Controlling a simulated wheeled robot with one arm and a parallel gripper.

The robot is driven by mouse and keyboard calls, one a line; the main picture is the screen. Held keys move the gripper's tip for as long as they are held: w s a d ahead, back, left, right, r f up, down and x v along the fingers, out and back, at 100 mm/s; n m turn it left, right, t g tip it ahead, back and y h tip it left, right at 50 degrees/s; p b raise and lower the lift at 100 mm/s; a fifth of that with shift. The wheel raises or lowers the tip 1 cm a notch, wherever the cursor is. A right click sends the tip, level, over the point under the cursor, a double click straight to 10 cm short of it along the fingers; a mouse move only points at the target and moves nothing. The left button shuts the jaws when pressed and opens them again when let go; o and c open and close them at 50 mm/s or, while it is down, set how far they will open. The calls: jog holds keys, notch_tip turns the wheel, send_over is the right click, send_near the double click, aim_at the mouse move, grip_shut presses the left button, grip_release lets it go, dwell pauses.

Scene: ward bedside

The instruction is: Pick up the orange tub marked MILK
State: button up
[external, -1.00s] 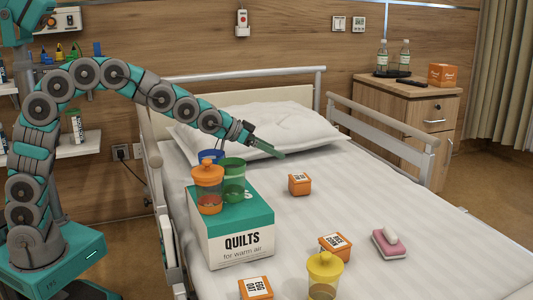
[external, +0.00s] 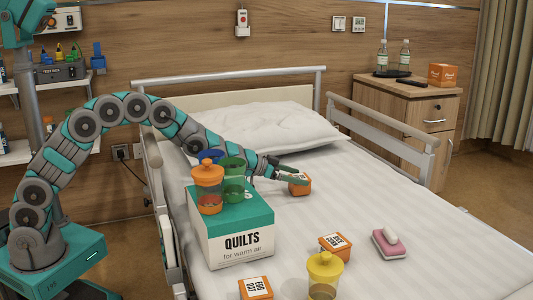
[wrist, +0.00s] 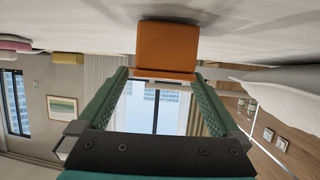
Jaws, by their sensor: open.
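An orange tub (external: 301,189) with a white label stands on the bed, to the right of the quilts box; its lettering is too small to read surely. My gripper (external: 294,176) is low over the bed at this tub, its fingers partly covering it. In the wrist view the picture is upside down, and the orange tub (wrist: 168,45) shows just past the tips of my open, empty gripper (wrist: 160,78), roughly midway between them. Two other orange labelled tubs stand nearer the front: one by the yellow-lidded jar (external: 335,246) and one at the front edge (external: 256,289).
The white-and-teal QUILTS box (external: 235,245) stands close under my arm, carrying an orange jar (external: 207,188), a green cup (external: 233,190) and a blue one (external: 209,156). The pillow (external: 260,130) lies behind.

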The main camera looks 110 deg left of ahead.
aim_at(307, 179)
jog(key=x, duration=0.2)
jog(key=p+x, duration=0.1)
jog(key=x, duration=0.1)
jog(key=shift+s+a+f, duration=0.15)
jog(key=shift+f, duration=0.1)
jog(key=shift+w+a, duration=0.25)
jog(key=shift+w, duration=0.1)
jog(key=shift+f, duration=0.1)
jog(key=c, duration=1.4)
